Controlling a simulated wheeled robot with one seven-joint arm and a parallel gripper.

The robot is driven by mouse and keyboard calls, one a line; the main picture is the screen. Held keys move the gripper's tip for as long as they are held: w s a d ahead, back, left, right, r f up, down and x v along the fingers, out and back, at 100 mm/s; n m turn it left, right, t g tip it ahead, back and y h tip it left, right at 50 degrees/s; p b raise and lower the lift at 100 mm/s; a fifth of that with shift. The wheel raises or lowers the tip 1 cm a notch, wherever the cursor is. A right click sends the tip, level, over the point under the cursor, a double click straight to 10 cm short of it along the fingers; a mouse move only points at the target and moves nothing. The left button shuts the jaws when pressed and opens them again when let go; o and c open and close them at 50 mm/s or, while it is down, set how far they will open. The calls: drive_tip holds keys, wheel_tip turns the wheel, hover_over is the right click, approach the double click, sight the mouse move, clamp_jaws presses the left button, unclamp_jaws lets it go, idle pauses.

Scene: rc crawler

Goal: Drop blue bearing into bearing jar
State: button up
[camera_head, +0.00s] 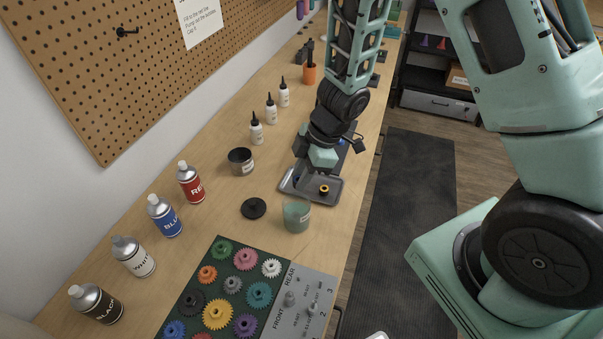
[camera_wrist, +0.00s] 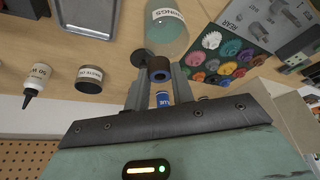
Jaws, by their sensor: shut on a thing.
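My gripper (camera_head: 299,178) is low over the small grey metal tray (camera_head: 333,200) and points down and left. In the wrist view, the fingers (camera_wrist: 160,92) are closed on a small dark blue ring, the blue bearing (camera_wrist: 159,69), held at the fingertips. The bearing jar (camera_head: 297,217) is a translucent green open cup standing in front of the tray, apart from my gripper. In the wrist view the jar (camera_wrist: 167,30) shows a label ending in "INGS", just beyond the bearing.
A black lid (camera_head: 254,208) and a dark labelled jar (camera_head: 241,161) are left of the tray. A gear board (camera_head: 231,290) lies in front. Paint cans (camera_head: 164,215) and white bottles (camera_head: 257,131) line the wall side.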

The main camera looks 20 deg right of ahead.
drive_tip(key=o, duration=1)
drive_tip(key=shift+o, duration=0.2)
drive_tip(key=shift+r, duration=0.1)
drive_tip(key=p+v, duration=0.4)
drive_tip(key=v, duration=1.3)
drive_tip(key=shift+r, duration=0.2)
drive_tip(key=w+a+f+m+t+h+b, duration=0.2)
drive_tip(key=w+a+m+t+b, duration=0.25)
drive_tip(key=a+b, duration=0.3)
drive_tip(key=s+a+f+m+g+h+b, duration=0.1)
drive_tip(key=s+a+f+m+g+b, duration=0.1)
drive_tip(key=s, duration=0.9)
drive_tip(key=s+a+f+m+g+h+b, duration=0.1)
drive_tip(key=s+a+f+g+b, duration=0.2)
drive_tip(key=s, duration=0.9)
wheel_tip(320, 180, down, 2)
drive_tip(key=a+b, duration=0.1)
drive_tip(key=b, duration=0.1)
drive_tip(key=shift+s+m+b, duration=0.15)
drive_tip(key=shift+m+b, duration=0.15)
drive_tip(key=shift+m, duration=0.05)
